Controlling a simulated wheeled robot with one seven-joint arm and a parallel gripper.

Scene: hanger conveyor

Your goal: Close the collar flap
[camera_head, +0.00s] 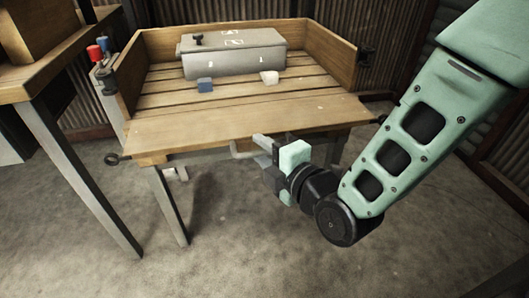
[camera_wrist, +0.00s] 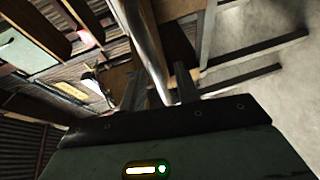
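The wooden collar (camera_head: 333,52) stands on a slatted table, with walls at the left, back and right. Its front flap (camera_head: 235,122) is folded down and lies roughly flat, sticking out toward me. My gripper (camera_head: 262,148) is at that edge, right of the flap's middle.
A grey case (camera_head: 232,55) stands inside the collar, with a blue block (camera_head: 205,85) and a whitish lump (camera_head: 269,77) before it. Red and blue knobs (camera_head: 95,53) are at the left wall. A wooden bench (camera_head: 60,62) stands left. The floor in front is clear.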

